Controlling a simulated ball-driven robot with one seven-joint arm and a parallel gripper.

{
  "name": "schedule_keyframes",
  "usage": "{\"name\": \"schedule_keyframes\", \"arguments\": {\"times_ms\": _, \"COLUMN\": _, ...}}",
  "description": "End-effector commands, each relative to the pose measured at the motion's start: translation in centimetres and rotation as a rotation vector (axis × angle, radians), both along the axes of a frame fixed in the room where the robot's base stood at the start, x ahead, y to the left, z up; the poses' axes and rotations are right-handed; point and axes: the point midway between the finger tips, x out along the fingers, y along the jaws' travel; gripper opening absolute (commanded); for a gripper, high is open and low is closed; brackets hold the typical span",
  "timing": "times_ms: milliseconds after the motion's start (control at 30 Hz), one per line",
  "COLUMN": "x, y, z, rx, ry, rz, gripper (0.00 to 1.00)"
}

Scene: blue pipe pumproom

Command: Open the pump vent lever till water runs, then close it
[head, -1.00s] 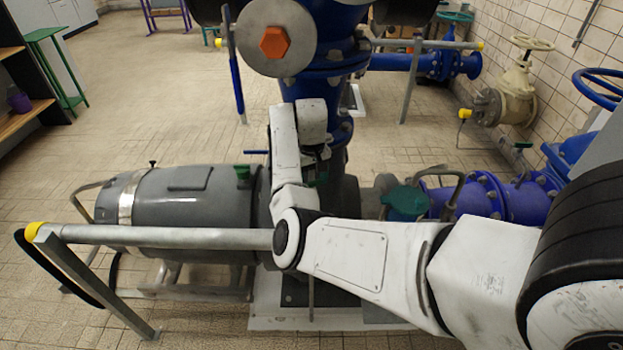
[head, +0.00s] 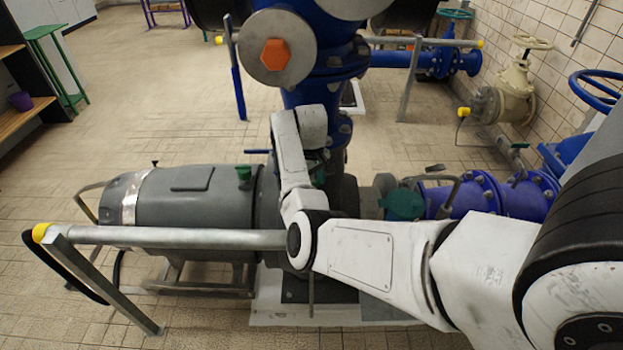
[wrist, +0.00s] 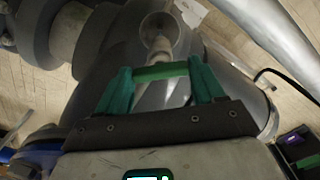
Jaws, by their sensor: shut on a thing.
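In the wrist view, my gripper (wrist: 160,76) has two teal-green fingers closed on a short green bar, the vent lever (wrist: 161,71), which lies across between the fingertips. Just beyond it is a clear round cup (wrist: 160,27) with a pale stem or spout at its near side. I cannot tell whether water runs there. In the head view, my gripper (head: 319,175) is mostly hidden behind my white forearm, low beside the blue pipe column (head: 331,95). The lever is hidden there. The grey pump motor (head: 195,205) lies to the left.
A grey rail with a yellow end cap (head: 170,237) crosses in front of the motor and passes behind my arm. Open tiled floor (head: 130,100) lies at the back left.

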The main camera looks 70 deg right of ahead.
Motion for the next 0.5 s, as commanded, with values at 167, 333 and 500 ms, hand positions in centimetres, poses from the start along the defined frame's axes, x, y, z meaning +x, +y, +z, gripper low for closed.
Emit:
{"name": "schedule_keyframes", "arguments": {"times_ms": 167, "x": 0.15, "y": -0.05, "z": 0.12, "rx": -0.003, "ry": -0.004, "rz": -0.001, "gripper": 0.70}}
{"name": "schedule_keyframes", "arguments": {"times_ms": 333, "x": 0.11, "y": -0.03, "z": 0.09, "rx": -0.002, "ry": -0.002, "rz": -0.002, "gripper": 0.86}}
{"name": "schedule_keyframes", "arguments": {"times_ms": 500, "x": 0.07, "y": -0.02, "z": 0.05, "rx": -0.001, "ry": -0.002, "rz": -0.002, "gripper": 0.94}}
